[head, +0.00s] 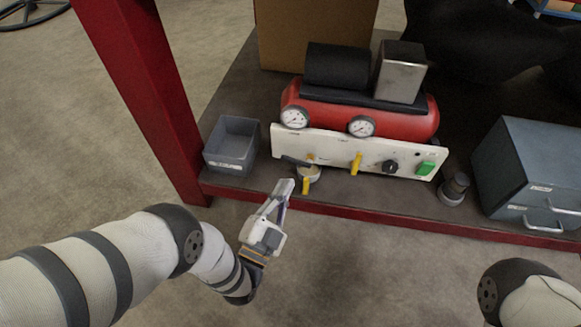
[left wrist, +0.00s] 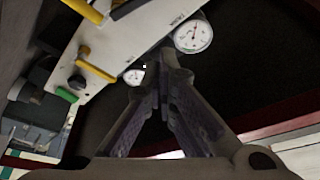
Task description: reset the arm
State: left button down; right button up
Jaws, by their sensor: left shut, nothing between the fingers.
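My left arm comes in from the left in the head view. Its gripper (head: 284,188) is shut and empty, just in front of the shelf's front edge, close to the left end of the white control panel (head: 330,151). In the left wrist view the gripper (left wrist: 160,82) has its fingertips together, with nothing between them. The panel carries yellow levers (head: 356,163), a black knob (head: 389,167) and a green switch (head: 425,168). Part of my right arm shows at the lower right of the head view; its gripper is out of view.
A red compressor (head: 400,120) with two gauges stands behind the panel. A grey bin (head: 231,144) is to its left and a blue-grey drawer box (head: 530,165) to its right. A red post (head: 143,85) rises at the left. The floor in front is clear.

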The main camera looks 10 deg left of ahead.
pick_arm(q)
jog(key=shift+s+f, duration=0.2)
jog(key=shift+s, duration=0.3)
